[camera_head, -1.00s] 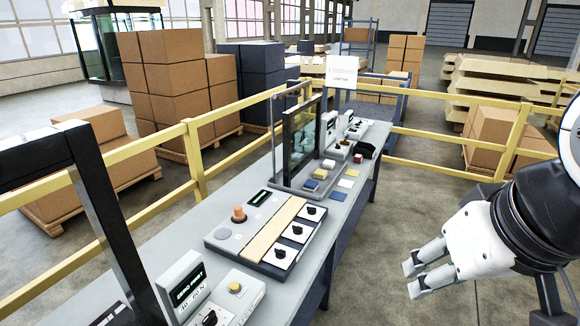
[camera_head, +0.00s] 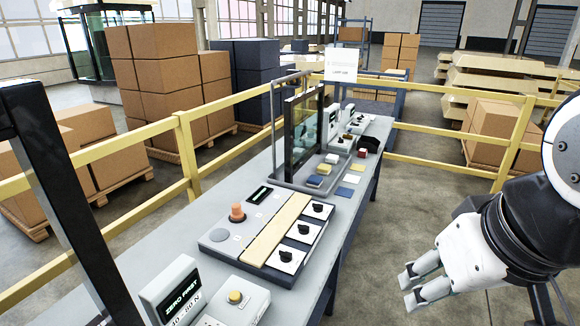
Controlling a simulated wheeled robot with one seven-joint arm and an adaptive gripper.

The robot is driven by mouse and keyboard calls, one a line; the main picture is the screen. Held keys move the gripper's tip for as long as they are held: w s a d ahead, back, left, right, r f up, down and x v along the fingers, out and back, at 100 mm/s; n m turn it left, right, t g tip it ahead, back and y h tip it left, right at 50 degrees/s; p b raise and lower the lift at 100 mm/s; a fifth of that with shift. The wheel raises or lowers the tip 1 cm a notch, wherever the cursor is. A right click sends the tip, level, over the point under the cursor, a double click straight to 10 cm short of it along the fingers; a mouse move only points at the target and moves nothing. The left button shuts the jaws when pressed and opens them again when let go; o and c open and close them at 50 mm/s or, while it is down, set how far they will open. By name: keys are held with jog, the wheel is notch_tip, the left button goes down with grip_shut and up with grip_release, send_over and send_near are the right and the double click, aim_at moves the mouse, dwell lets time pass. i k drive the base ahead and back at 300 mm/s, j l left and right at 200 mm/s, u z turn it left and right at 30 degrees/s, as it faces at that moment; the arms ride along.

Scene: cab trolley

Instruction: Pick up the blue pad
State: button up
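Small flat pads lie in two rows on the grey table (camera_head: 215,275), in front of a dark upright frame with a clear panel (camera_head: 305,128). One blue pad (camera_head: 314,181) is in the left row at the near end. A second blue pad (camera_head: 345,192) lies to its right at the near end of the other row. Yellow and white pads lie behind them. My gripper (camera_head: 406,285) is at the lower right, off the table's right side and well apart from the pads. Its two fingers show a gap and hold nothing.
A control panel with an orange knob (camera_head: 237,213) stands on the table nearer than the pads. A readout box (camera_head: 178,292) and yellow button box (camera_head: 236,300) are at the near end. Yellow railings (camera_head: 187,150) run behind the table. Floor between table and gripper is clear.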

aim_at(315, 181)
jog(key=i+l+u, duration=0.1)
jog(key=i+l, duration=0.2)
jog(key=i+l+u, duration=0.1)
jog(key=i+l, duration=0.2)
jog(key=i+l+u, duration=0.1)
jog(key=i+l, duration=0.2)
jog(key=l, duration=0.15)
jog(key=i+l+u, duration=0.15)
jog(key=l, duration=0.25)
jog(key=i+l+u, duration=0.1)
jog(key=i+l, duration=0.25)
jog(key=i+l+u, duration=0.1)
jog(key=i+l, duration=0.15)
jog(key=l, duration=0.25)
jog(key=i+l+u, duration=0.1)
jog(key=l, duration=0.35)
jog(key=i+l+u, duration=0.1)
jog(key=i+l, duration=0.2)
jog(key=l, duration=0.2)
